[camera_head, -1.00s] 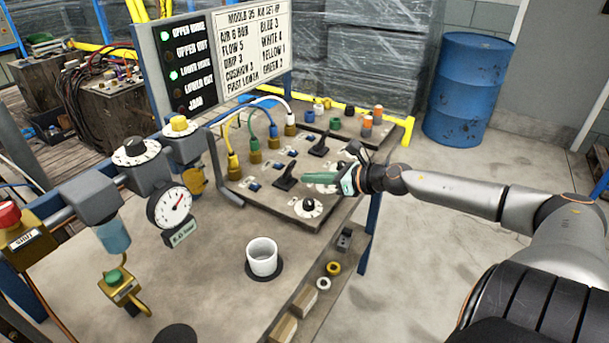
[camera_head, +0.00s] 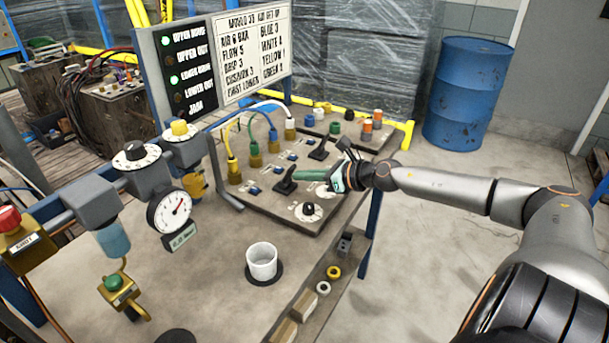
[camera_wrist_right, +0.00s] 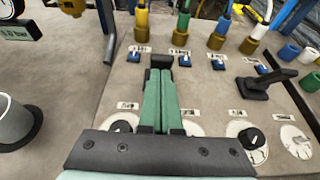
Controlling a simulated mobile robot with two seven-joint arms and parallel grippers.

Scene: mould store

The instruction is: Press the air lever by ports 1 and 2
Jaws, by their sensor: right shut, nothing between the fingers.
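The near black air lever (camera_head: 286,184) stands tilted on the sloping panel (camera_head: 262,205), beside the yellow and green hose ports. My right gripper (camera_head: 298,175) is shut and empty, its green fingertips at the top of this lever. In the right wrist view the closed fingers (camera_wrist_right: 160,78) point at the lever's black handle (camera_wrist_right: 161,60) and partly hide it; I cannot tell whether they touch. A second black lever (camera_head: 320,150) stands farther back, and to the right in the wrist view (camera_wrist_right: 265,83). My left gripper is not in view.
Yellow (camera_head: 234,172), green, blue and white hoses plug in behind the levers, with small blue switches before them. Round dials (camera_head: 308,211) lie on the panel's near side. A white cup (camera_head: 262,260) and a gauge (camera_head: 170,210) stand left. A set-up board (camera_head: 255,50) rises behind.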

